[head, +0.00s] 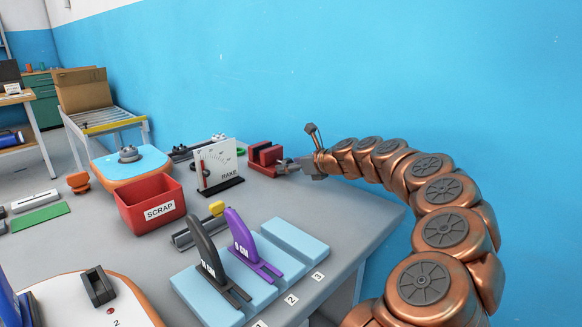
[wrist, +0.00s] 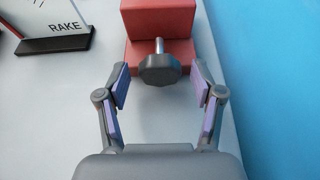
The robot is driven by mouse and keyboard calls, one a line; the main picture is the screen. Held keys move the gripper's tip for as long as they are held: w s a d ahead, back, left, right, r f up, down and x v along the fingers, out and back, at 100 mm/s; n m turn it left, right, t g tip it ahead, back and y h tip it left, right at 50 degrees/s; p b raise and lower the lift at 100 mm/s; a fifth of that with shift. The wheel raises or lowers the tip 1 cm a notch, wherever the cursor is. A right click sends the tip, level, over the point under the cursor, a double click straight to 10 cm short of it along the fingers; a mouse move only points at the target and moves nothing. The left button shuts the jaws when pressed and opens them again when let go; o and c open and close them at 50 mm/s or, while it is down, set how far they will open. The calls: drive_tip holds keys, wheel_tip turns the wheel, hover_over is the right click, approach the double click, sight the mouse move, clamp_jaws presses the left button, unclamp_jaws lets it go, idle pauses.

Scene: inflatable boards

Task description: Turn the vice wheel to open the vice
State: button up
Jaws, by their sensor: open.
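The red vice (head: 264,158) stands on the grey table near its far right edge, by the blue wall. In the wrist view the vice (wrist: 160,22) shows as red blocks at the top, with a metal screw coming out toward me. The dark faceted vice wheel (wrist: 160,70) sits on the end of that screw. My gripper (wrist: 161,84) is open, with one finger on each side of the wheel; small gaps show between the fingers and the wheel. In the head view my gripper (head: 290,166) is at the vice's right side, and the wheel is mostly hidden there.
A RAKE gauge board (head: 217,164) on a dark base stands left of the vice. A red SCRAP bin (head: 151,204) and light blue blocks with fin-shaped pieces (head: 247,245) are nearer. The blue wall (head: 440,70) runs close along the right.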

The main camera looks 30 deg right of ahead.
drive_tip(key=shift+w, duration=0.1)
drive_tip(key=c, duration=1.1)
drive_tip(key=shift+a, duration=0.1)
drive_tip(key=shift+a+n+h+p, duration=0.1)
drive_tip(key=shift+n+h+p, duration=0.45)
drive_tip(key=shift+n, duration=0.35)
drive_tip(key=shift+f+n+t+h+b, duration=0.1)
drive_tip(key=shift+n+t+h+b, duration=0.4)
drive_tip(key=shift+n+h, duration=0.55)
drive_tip(key=shift+n, duration=0.25)
drive_tip(key=o, duration=1.1)
